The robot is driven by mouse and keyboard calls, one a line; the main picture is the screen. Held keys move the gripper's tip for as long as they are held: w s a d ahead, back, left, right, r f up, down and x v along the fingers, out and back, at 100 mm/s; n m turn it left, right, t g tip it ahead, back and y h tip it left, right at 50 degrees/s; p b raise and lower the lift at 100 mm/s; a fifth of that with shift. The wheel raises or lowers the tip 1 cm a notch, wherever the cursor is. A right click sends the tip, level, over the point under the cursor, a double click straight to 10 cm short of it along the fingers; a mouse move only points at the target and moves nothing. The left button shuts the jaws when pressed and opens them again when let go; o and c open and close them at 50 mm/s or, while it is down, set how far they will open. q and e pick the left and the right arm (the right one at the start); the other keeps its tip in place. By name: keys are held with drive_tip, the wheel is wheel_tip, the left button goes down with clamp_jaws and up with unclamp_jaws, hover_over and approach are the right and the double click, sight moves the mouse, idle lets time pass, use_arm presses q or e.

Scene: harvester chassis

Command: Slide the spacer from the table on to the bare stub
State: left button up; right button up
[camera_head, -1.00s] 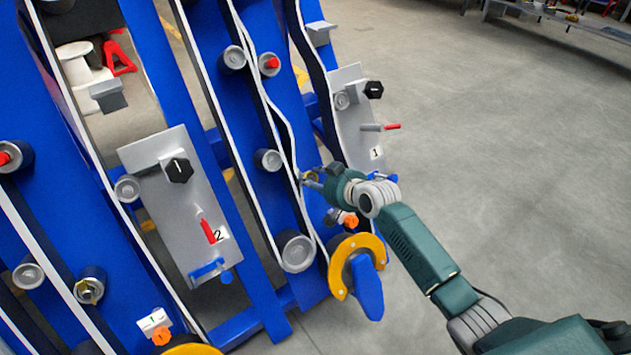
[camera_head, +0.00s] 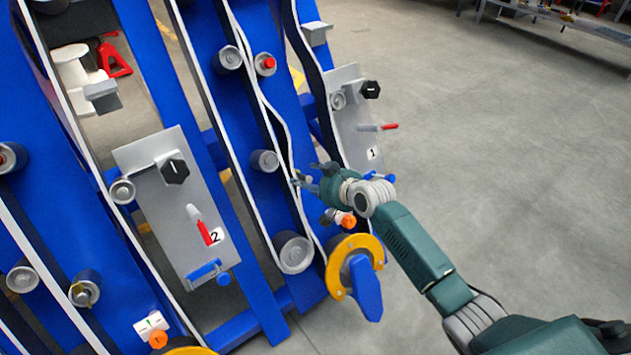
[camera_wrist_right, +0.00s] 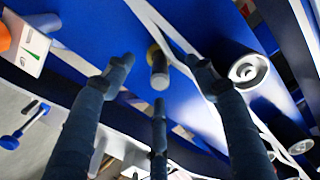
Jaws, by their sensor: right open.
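The fingers seem to hold nothing. No separate spacer can be made out on a table. My left gripper is out of view.
A grey roller (camera_wrist_right: 248,70) stands close to the right finger. White belts run along the blue plates. A large roller (camera_head: 294,252), a yellow ring with a blue handle (camera_head: 366,287) and panel 1 (camera_head: 352,118) are near my right arm. Open floor lies to the right.

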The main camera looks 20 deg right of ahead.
drive_tip(key=v, duration=1.1)
drive_tip(key=shift+s+r, duration=0.25)
drive_tip(key=shift+s, duration=0.1)
